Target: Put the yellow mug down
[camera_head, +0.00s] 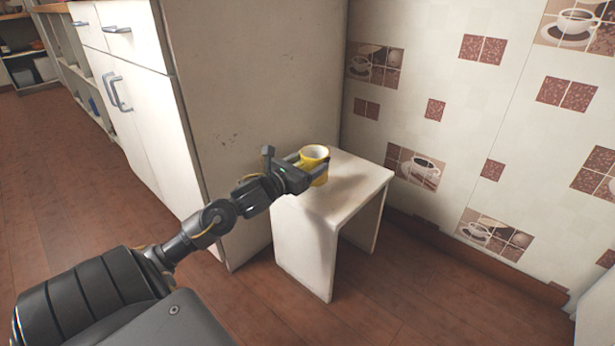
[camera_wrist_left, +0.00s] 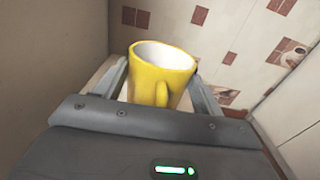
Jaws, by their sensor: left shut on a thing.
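The yellow mug (camera_head: 315,155) with a pale inside is upright at the white stool (camera_head: 366,188), near the cabinet side. I cannot tell whether its base touches the stool top. My left gripper (camera_head: 308,167) is shut on the mug, reaching in from the left. In the left wrist view the mug (camera_wrist_left: 161,78) stands between the two fingers (camera_wrist_left: 160,85), its handle facing the camera; its lower part is hidden by the gripper body. My right gripper is not in view.
A tall white cabinet (camera_head: 250,90) stands directly behind and left of the stool. A tiled wall (camera_head: 440,110) with coffee-cup pictures is on the right. The stool top is clear to the right of the mug. Brown floor (camera_head: 400,300) is open in front.

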